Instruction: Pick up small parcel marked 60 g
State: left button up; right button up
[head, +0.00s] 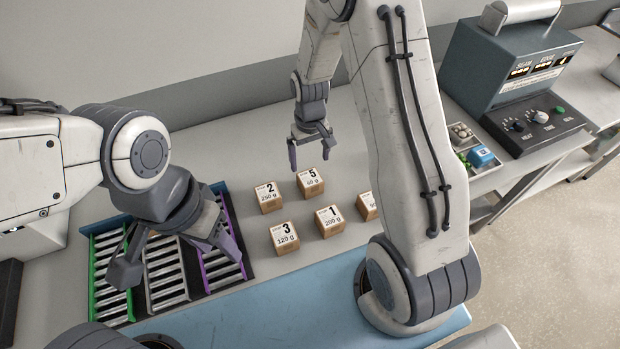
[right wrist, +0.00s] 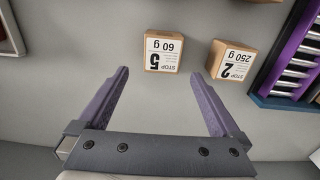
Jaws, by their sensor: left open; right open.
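The small parcel marked 60 g (head: 310,181) is a brown box with a white label reading 5. It stands on the grey table in the back row. In the right wrist view the 60 g parcel (right wrist: 163,52) lies ahead of the fingertips, with its label upside down. My right gripper (head: 311,155) is open and empty, above and just behind the parcel; its two fingers (right wrist: 160,78) point toward it without visible contact. My left gripper (head: 178,262) is open and empty over the racks at the left.
Parcel 2, 250 g (head: 269,197), stands close left of the 60 g one. Parcels 3, 120 g (head: 284,238) and 1, 200 g (head: 329,221) stand in front. Another parcel (head: 368,205) is partly hidden by my right arm. A roller rack (head: 165,275) lies left; a control console (head: 515,75) stands right.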

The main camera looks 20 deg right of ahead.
aim_at(310, 178)
notch_tip(310, 178, down, 4)
jog(key=shift+s+p, duration=0.1)
jog(key=shift+p, duration=0.3)
jog(key=f, duration=0.1)
jog(key=f+p, duration=0.1)
jog(key=f, duration=0.1)
jog(key=f+p, duration=0.1)
jog(key=shift+s+a+f, duration=0.1)
jog(key=shift+s+f, duration=0.05)
jog(key=shift+s, duration=0.25)
jog(key=shift+f+p, duration=0.3)
jog(key=shift+f, duration=0.15)
jog(key=c, duration=1.3)
